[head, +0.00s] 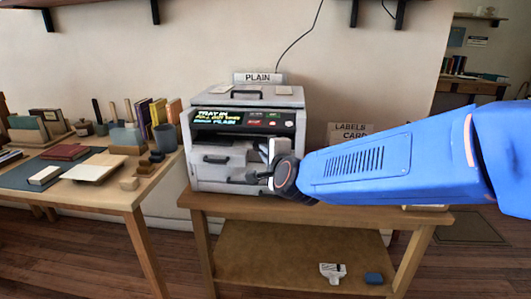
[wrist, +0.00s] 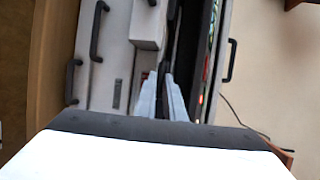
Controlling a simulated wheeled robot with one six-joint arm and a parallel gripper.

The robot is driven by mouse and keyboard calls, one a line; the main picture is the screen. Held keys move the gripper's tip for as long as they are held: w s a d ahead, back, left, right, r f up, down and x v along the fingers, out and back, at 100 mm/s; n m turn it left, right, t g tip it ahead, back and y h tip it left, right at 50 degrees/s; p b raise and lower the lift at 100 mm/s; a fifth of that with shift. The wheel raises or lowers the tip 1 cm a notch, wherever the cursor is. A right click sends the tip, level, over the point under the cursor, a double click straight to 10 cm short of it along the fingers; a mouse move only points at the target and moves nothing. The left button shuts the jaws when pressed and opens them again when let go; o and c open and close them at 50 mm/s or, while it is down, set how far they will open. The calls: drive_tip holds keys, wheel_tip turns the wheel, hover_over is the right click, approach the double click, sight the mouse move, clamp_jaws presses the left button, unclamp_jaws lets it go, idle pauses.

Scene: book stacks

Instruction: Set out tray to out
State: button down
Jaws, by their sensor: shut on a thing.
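The grey printer (head: 245,140) stands on a wooden table. A dark output slot (head: 222,138) lies below its control panel, and it shows in the wrist view as a dark strip (wrist: 188,45). I cannot clearly make out a separate out tray there. The lit display (head: 218,119) seems to read "TRAY IN" on its top line. My gripper (head: 266,158) is at the right of the printer's front. In the wrist view its fingers (wrist: 167,78) are close together on a small dark part beside the slot. The fingers partly hide that part.
Dark drawer handles (wrist: 97,30) stick out lower on the printer front. A grey block (wrist: 149,25) projects close to my fingers. A desk (head: 135,190) with books and cups stands at left. A white label holder and a blue item (head: 374,278) lie on the lower shelf.

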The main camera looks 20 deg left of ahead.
drive_tip(key=s+d, duration=0.1)
drive_tip(key=s, duration=0.6)
drive_tip(key=shift+s+d, duration=0.4)
drive_tip(key=shift+f, duration=0.1)
drive_tip(key=c, duration=1.8)
unclamp_jaws()
drive_tip(key=shift+s, duration=0.1)
drive_tip(key=shift+c, duration=0.2)
drive_tip(key=shift+d, duration=0.1)
drive_tip(key=v, duration=1.7)
drive_tip(key=shift+s, duration=0.25)
